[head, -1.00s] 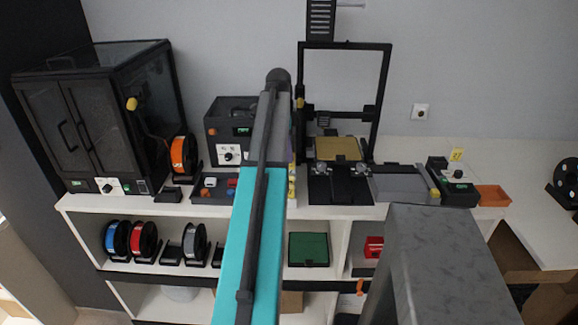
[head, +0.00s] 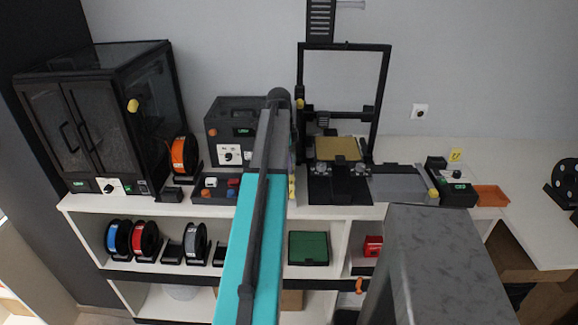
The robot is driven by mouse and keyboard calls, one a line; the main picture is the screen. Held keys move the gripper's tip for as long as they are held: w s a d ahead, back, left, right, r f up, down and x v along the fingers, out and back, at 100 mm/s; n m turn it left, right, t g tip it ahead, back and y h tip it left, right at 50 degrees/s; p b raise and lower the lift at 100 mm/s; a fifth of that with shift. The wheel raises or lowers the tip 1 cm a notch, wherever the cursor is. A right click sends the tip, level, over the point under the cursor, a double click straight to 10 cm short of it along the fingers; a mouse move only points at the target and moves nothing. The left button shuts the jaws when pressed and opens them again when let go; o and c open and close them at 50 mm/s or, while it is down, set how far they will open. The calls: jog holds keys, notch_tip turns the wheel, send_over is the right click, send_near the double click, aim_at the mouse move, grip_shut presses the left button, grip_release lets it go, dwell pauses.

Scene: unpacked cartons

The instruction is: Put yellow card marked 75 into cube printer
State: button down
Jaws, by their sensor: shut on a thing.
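My gripper is not visible; my teal and grey arm covers the middle of the head view and hides what lies behind it. A small yellow card (head: 456,155) stands at the back right of the worktop, its marking too small to read for sure. Parts of yellow pieces (head: 291,187) show at the right edge of my arm. A large black boxy enclosure (head: 100,115) with two shut doors stands at the left. A smaller black boxy machine (head: 229,118) with a dial stands right of it. I cannot tell which is the cube printer.
An open-frame printer (head: 384,90) with a gold plate (head: 337,149) stands right of my arm. An orange spool (head: 179,156) sits beside the enclosure. An orange tray (head: 491,196) lies at the right. Spools and a green box (head: 308,248) fill the shelf below.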

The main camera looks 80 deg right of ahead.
jog(key=shift+f, duration=0.4)
jog(key=shift+f, duration=0.15)
jog(key=c, duration=1.8)
grip_release()
jog(key=shift+c, duration=0.2)
jog(key=shift+f+b, duration=0.1)
jog(key=shift+b, duration=0.3)
notch_tip(320, 180, up, 14)
jog(key=w+b, duration=0.1)
jog(key=b, duration=0.1)
jog(key=shift+w+b, duration=0.3)
jog(key=shift+b, duration=0.1)
